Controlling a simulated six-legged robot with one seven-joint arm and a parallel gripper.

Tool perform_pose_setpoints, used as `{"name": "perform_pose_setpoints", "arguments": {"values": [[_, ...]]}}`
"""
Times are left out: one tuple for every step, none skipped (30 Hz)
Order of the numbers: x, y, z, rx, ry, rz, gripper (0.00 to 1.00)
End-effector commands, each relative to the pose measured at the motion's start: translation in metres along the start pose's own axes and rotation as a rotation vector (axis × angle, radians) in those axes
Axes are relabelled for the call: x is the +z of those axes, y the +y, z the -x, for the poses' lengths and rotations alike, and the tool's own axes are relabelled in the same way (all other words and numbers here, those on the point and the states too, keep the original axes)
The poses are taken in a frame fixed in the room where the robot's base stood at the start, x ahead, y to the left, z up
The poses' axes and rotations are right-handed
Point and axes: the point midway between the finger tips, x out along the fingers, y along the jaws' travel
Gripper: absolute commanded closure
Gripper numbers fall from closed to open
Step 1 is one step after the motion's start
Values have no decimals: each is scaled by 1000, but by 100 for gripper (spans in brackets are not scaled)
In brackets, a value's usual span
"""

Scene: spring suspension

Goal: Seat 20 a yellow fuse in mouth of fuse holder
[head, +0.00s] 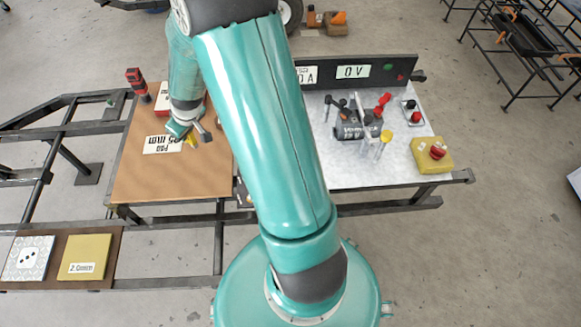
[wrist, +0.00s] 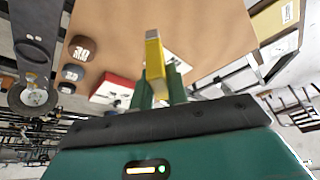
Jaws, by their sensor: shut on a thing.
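My gripper (wrist: 160,88) is shut on the yellow fuse (wrist: 153,55), which sticks out past the green fingertips over the brown board. In the head view my gripper (head: 192,134) is over the brown board on the left, and a bit of the yellow fuse (head: 190,142) shows beside it. A dark lettered block (head: 350,130) with black and red upright parts stands on the white bench top to the right, well apart from my gripper. I cannot tell which part there is the fuse holder or see its mouth.
The brown board (head: 150,185) carries a white printed card (head: 163,144) and a red-and-white box (head: 162,98). A red-and-black tool (head: 137,85) stands at its left edge. A yellow box with a red button (head: 432,155) sits on the white bench top (head: 345,172), whose front is clear.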

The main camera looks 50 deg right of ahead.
Motion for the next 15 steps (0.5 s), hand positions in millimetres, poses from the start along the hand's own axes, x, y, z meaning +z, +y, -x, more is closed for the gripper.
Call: {"name": "perform_pose_setpoints", "arguments": {"values": [[13,14,6,-2,1,0,100],[20,20,9,-5,0,8,100],[28,28,13,-9,1,18,100],[35,34,16,-13,1,27,100],[43,40,19,-17,0,35,100],[52,48,23,-22,0,48,100],[60,54,26,-26,0,55,100],[68,60,30,-30,0,67,100],[79,67,35,-36,1,81,100],[88,73,39,-41,0,92,100],[98,79,43,-46,0,104,100],[111,87,49,-53,1,120,100],[122,92,54,-59,0,135,100],[134,98,60,-65,0,150,100],[150,105,67,-74,0,173,100]]}}
